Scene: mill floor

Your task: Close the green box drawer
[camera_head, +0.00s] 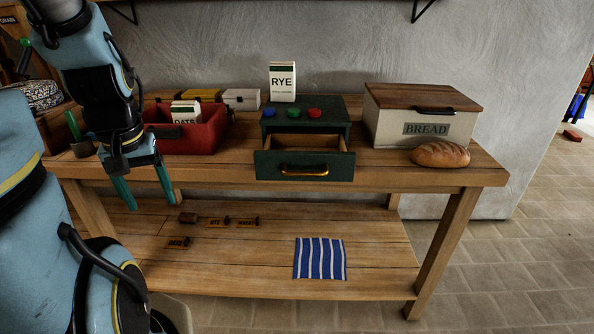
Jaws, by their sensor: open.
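The green box (337,113) stands on the wooden table, left of the bread bin. Its drawer (268,170) is pulled out toward the front, and its inside looks empty. The drawer front is dark green with a brass handle (303,171). Blue, green and red round pieces and a white RYE packet (282,82) are on top of the box. My gripper (143,189) is at the table's left front, open and empty, with its teal fingers pointing down. It is well left of the drawer and apart from it.
A bread bin (412,116) and a loaf (440,154) are at right. The lower shelf holds a striped cloth (320,258) and small labels. Space before the drawer is clear.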

